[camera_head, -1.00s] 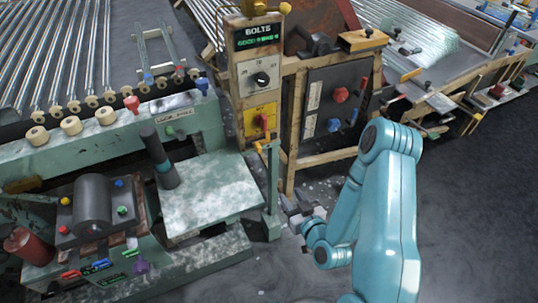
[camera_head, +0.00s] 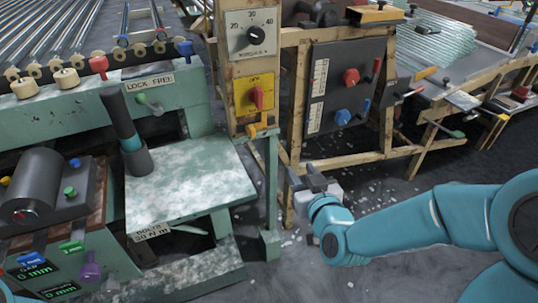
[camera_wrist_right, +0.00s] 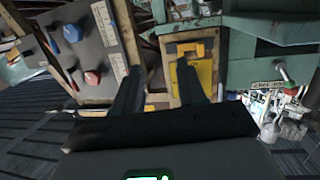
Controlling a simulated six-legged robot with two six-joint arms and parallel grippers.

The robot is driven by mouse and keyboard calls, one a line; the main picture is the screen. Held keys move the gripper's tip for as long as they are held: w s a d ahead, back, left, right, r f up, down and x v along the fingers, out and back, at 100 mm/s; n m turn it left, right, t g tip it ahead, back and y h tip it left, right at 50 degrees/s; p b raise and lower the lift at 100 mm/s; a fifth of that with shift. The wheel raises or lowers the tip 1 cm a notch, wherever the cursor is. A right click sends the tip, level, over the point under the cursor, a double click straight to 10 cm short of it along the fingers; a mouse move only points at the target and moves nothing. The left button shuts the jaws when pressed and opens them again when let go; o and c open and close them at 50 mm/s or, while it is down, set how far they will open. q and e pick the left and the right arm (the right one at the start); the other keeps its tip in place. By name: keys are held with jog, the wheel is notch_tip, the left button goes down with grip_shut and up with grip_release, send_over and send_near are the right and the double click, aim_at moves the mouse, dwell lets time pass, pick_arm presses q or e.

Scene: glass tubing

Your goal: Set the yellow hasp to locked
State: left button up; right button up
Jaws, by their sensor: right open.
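The yellow hasp (camera_head: 262,129) is a small yellow-orange piece at the top of a green post, just below the yellow switch panel. In the right wrist view the hasp (camera_wrist_right: 188,48) shows ahead, near the tip of the right-hand finger. My right gripper (camera_head: 304,179) is open and empty, below and to the right of the hasp, apart from it in the head view. Its two dark fingers (camera_wrist_right: 157,78) stand wide apart in the wrist view. I cannot tell the hasp's exact setting. My left gripper is not in view.
A yellow panel with a red switch (camera_head: 257,96) sits above the hasp. A dark panel with red and blue knobs (camera_head: 350,95) stands to the right. A LOCK FREE label (camera_head: 150,83) is on the green bench, with a green lever (camera_head: 151,105) below. The green plate (camera_head: 190,185) is left.

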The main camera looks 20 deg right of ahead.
jog(key=a+r+n+t+y+b, duration=0.1)
jog(key=a+r+t+y+b, duration=0.1)
jog(key=a+b, duration=0.3)
pick_arm(q)
jog(key=p, duration=0.1)
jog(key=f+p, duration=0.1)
jog(key=p, duration=0.3)
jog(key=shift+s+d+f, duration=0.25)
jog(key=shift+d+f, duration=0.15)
pick_arm(e)
send_near(253, 133)
jog(key=w, duration=0.9)
jog(key=shift+w, duration=0.3)
jog(key=shift+c, duration=0.3)
